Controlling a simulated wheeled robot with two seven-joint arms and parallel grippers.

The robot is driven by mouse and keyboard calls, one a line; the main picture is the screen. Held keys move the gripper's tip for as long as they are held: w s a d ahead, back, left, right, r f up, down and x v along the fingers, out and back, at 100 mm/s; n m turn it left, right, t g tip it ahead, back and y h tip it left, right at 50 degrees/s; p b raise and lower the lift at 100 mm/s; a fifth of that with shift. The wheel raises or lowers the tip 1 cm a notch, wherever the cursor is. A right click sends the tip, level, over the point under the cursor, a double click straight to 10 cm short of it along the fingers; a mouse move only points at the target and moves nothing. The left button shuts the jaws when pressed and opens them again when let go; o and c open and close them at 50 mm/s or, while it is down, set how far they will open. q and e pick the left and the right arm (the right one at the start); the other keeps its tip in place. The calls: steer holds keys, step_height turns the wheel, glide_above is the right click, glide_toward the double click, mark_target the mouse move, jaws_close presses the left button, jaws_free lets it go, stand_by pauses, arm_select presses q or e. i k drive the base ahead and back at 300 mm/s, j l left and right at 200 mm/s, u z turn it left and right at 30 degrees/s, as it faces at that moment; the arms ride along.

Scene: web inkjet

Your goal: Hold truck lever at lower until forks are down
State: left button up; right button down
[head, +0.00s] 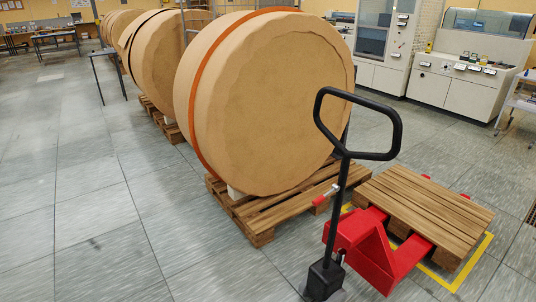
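A red pallet truck (352,234) stands at the lower right. Its black handle (342,195) rises upright from a black base and ends in a loop grip (318,117). A small lever (326,193) with red and pale parts shows beside the handle shaft. The red forks (409,250) run under an empty wooden pallet (425,207); whether they bear its weight I cannot tell. The pallet lies within a yellow floor outline (484,246). Neither of my grippers shows in the head view.
A large brown paper roll (270,105) with an orange band stands on a wooden pallet (265,222) just left of the truck. More rolls (165,65) line up behind it. White machines (465,80) stand at the back right. The tiled floor at left is clear.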

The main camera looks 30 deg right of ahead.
mark_target(335, 186)
steer(key=z, duration=1.35)
